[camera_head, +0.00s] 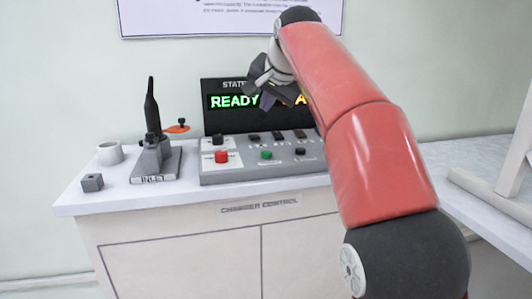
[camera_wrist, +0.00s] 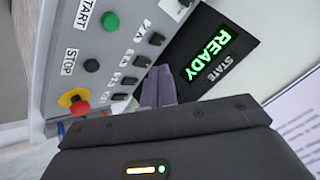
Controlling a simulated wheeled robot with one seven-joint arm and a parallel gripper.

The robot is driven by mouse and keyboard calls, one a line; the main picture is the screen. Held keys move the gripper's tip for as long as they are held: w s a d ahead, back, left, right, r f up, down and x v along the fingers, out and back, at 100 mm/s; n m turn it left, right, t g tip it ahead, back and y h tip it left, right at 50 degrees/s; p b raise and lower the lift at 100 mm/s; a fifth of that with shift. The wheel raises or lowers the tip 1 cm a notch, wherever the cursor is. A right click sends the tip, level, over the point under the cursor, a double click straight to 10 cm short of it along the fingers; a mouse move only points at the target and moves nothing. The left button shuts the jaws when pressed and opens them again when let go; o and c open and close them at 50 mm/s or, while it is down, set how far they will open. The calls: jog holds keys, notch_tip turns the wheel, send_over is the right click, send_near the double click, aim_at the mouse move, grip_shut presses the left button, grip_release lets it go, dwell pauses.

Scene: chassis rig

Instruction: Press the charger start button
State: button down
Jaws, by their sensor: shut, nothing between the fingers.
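The charger control panel (camera_head: 225,177) is a grey sloped console on a white cabinet, with a black display behind it reading green "READY". A green button (camera_head: 266,154) sits near its middle. In the wrist view the green button (camera_wrist: 110,21) is beside the label "START". A black button (camera_wrist: 91,65) is beside "STOP". A red button (camera_wrist: 80,107) has a yellow base. My gripper (camera_head: 269,100) is in front of the display, above the panel and apart from the green button. Its fingers (camera_wrist: 159,72) are together and empty, and cover part of the panel and display.
Several small black switches (camera_wrist: 141,62) line the panel near the display. A dark upright tool on a grey stand (camera_head: 154,160), a white cup (camera_head: 110,153) and a small grey block (camera_head: 92,182) stand left of the panel. A white frame (camera_head: 490,195) is at right.

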jog(key=b, duration=0.2)
send_over(267, 155)
notch_tip(267, 155, down, 7)
jog(key=shift+f, duration=0.15)
jog(key=shift+d+f+b, duration=0.1)
jog(key=shift+f+b, duration=0.65)
dwell(1.6)
jog(key=shift+f, duration=0.4)
jog(key=shift+f+b, duration=0.5)
jog(key=shift+b, duration=0.05)
dwell(0.5)
jog(key=shift+r, duration=0.1)
jog(key=shift+r+p, duration=0.8)
jog(key=shift+p, duration=0.15)
